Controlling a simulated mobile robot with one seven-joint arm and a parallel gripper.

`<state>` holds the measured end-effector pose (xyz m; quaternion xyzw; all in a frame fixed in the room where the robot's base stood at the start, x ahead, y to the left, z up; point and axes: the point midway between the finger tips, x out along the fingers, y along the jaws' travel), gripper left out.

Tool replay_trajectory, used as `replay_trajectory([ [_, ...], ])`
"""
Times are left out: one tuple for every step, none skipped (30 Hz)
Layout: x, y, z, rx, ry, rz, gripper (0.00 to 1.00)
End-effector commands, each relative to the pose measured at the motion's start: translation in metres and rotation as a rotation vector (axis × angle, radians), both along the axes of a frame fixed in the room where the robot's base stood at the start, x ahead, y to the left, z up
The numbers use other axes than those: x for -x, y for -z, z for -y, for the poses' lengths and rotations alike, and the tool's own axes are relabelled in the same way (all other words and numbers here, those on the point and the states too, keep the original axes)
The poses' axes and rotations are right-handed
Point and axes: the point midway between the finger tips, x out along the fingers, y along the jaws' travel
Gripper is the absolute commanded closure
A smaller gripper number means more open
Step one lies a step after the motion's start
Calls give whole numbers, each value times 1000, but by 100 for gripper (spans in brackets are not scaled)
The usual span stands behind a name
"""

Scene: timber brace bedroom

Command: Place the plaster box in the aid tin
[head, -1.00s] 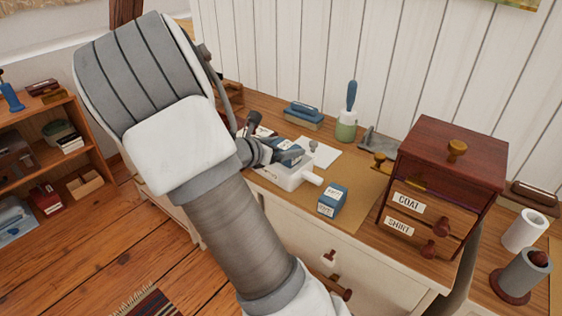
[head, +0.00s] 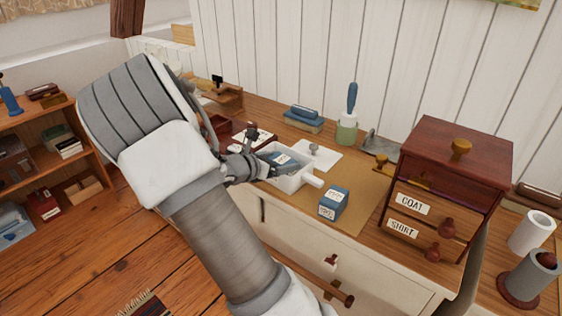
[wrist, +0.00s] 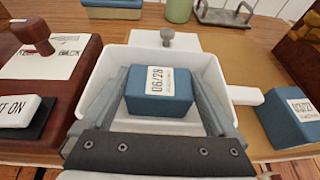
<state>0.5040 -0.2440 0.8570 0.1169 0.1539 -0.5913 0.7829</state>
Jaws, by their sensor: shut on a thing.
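A blue box (wrist: 158,98) with a white label reading 06/28 is between the two fingers of my gripper (wrist: 160,88), which is shut on it. The box (head: 284,159) also shows in the head view, partly behind my gripper (head: 262,163). It is within the outline of an open white tin (wrist: 205,65) with a side handle. I cannot tell whether the box touches the tin's floor. The tin (head: 292,182) stands on the desk. A second blue box (head: 334,203) with a white label stands outside the tin, to its right. It also shows in the wrist view (wrist: 290,118).
A white plate with a grey knob (head: 318,153) lies behind the tin. A dark red box (wrist: 50,85) is close on the tin's left. A small drawer chest (head: 450,165) stands at the right. A green pot (head: 347,131) is at the back.

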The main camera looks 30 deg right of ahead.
Motion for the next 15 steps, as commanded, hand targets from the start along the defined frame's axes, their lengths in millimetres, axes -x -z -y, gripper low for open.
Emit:
replay_trajectory([
  [0,4,0,-3,0,-1,63],
  [0,5,0,-4,0,-1,5],
  [0,4,-1,-4,0,-1,0],
  [1,4,-1,-5,0,-2,0],
  [1,4,-1,-6,0,-3,0],
  [1,5,-1,-6,0,-3,0],
  [1,5,-1,-6,0,-3,0],
  [1,5,-1,-6,-1,-4,0],
  [1,5,-1,-6,-1,-4,0],
  [1,5,-1,-7,-1,-4,0],
  [1,4,-1,-7,-1,-4,0],
  [1,3,-1,-7,-1,-4,0],
  [1,1,-1,-8,-1,-4,0],
  [1,-2,-1,-8,-1,-4,0],
  [2,-5,-5,-8,-3,-4,0],
])
